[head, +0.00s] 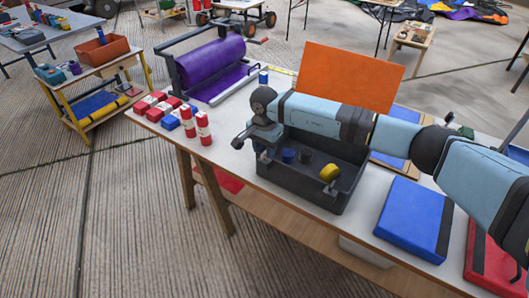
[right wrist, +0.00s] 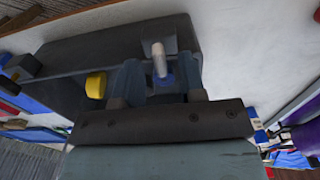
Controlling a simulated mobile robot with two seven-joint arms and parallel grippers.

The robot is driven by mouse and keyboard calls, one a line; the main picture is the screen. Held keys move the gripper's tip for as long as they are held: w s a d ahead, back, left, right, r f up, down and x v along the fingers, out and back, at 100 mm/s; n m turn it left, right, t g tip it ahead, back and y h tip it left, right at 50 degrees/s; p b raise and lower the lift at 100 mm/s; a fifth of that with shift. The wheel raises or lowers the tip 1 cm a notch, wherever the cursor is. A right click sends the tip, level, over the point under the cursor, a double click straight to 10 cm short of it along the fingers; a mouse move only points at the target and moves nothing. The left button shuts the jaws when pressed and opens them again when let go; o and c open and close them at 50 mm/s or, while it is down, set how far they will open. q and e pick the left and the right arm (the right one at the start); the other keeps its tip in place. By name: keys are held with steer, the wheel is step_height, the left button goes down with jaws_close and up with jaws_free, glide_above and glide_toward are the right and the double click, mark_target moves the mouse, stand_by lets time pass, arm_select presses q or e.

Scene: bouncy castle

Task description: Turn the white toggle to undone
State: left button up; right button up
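The white toggle (right wrist: 160,60) is a short pale lever on a grey bracket at the dark grey bin's end, seen in the right wrist view. It stands between the two fingers of my right gripper (right wrist: 160,76), which are apart; I cannot tell whether they touch it. In the head view the right gripper (head: 246,141) is low at the left end of the dark bin (head: 310,188), and I cannot make out the toggle there. My left gripper is not in view.
The bin holds a yellow round piece (head: 329,172) and a blue one (head: 288,155). An orange panel (head: 350,75) rises behind, and a blue pad (head: 410,215) lies to the right.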

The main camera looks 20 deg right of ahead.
steer(key=shift+f, duration=1.1)
jaws_close()
